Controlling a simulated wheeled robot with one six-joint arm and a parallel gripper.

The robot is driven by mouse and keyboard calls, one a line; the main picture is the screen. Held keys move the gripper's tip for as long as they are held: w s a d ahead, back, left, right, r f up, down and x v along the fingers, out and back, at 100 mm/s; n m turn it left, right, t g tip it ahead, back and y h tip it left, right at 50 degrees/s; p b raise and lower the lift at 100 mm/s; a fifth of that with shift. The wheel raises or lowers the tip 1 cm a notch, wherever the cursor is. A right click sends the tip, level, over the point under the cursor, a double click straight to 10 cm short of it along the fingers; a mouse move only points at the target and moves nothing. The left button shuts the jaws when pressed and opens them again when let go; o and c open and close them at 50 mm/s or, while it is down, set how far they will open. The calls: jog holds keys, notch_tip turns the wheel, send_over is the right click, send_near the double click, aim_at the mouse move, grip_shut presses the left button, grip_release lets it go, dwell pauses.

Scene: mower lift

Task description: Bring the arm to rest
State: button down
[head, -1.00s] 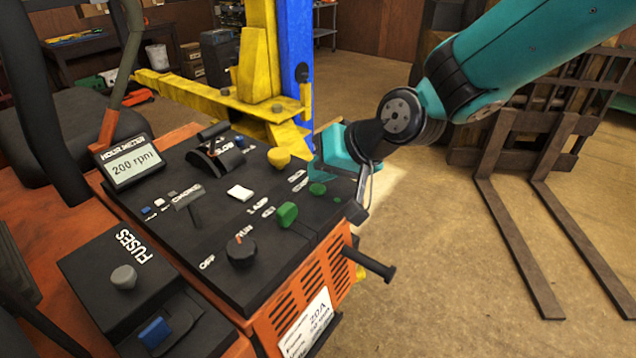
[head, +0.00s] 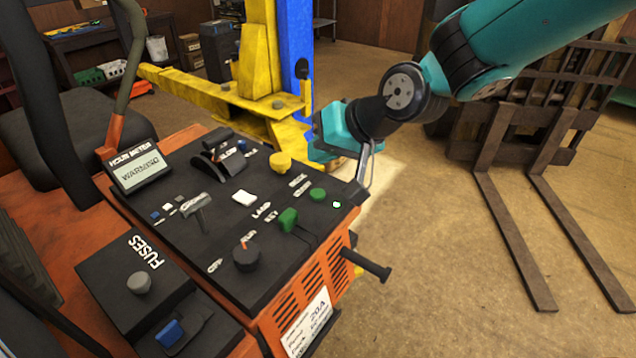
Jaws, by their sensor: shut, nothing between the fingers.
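My arm, teal with black joints, comes in from the upper right. My gripper (head: 364,176) hangs at the far right corner of the orange mower's black control panel (head: 215,265). Its thin fingers point down and look shut, with nothing seen between them. The tips are close to the panel's corner; I cannot tell whether they touch it. The hour meter (head: 140,170) at the panel's left reads "WARNING". Green buttons, a yellow knob (head: 280,161) and a black rotary knob (head: 246,256) are on the panel.
A black handle (head: 368,265) sticks out from the mower's right side. The yellow and blue lift (head: 262,70) stands behind the panel. Brown forks (head: 515,240) lie along the floor at the right. The floor between is clear.

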jog(key=shift+r, duration=0.1)
dwell(0.3)
jog(key=s+d+r+n+g+h, duration=0.1)
jog(key=s+d, duration=0.3)
jog(key=s, duration=0.3)
jog(key=s+d+r+n+g+h+b, duration=0.1)
jog(key=s+d, duration=0.3)
jog(key=s, duration=0.4)
jog(key=s+d+r+n+g+h+b, duration=0.1)
jog(key=s+d+n+g, duration=0.1)
jog(key=s+d, duration=0.3)
jog(key=s, duration=0.2)
jog(key=shift+s+r+g+h, duration=0.15)
jog(key=shift+s+g+h, duration=0.15)
jog(key=shift+g, duration=0.1)
jog(key=shift+a+n, duration=0.2)
jog(key=shift+n, duration=0.1)
